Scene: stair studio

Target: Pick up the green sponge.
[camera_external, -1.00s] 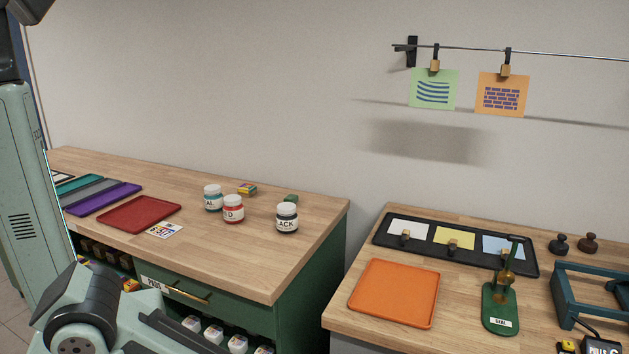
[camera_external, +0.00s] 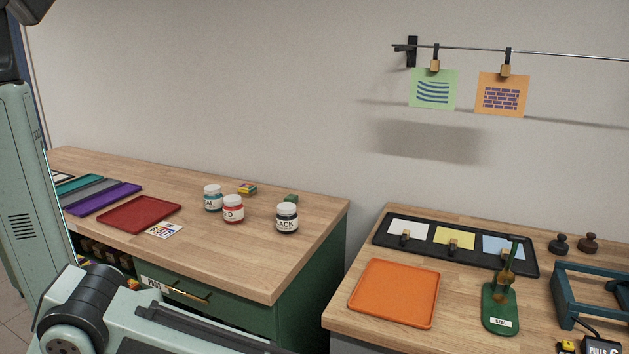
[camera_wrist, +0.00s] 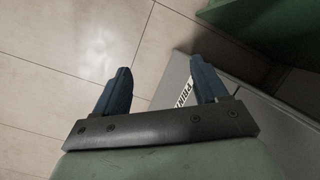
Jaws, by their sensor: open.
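A small dark green block (camera_external: 291,199), which looks like the green sponge, lies on the left wooden bench behind the black-labelled jar (camera_external: 287,219). The jar stands close in front of it, and the block is too small to make out in detail. My gripper (camera_wrist: 162,78) shows in the wrist view with its two blue fingers apart and nothing between them. It is over pale floor tiles and a grey surface with printed letters, away from the block. The external view shows my arm low at the front, with the gripper out of frame.
Teal (camera_external: 213,199) and red (camera_external: 233,209) labelled jars stand left of the black one, with a small multicoloured block (camera_external: 247,188) behind. A red tray (camera_external: 139,214) lies further left. A gap separates this bench from the right one, which holds an orange tray (camera_external: 394,293) and a green stand (camera_external: 501,310).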

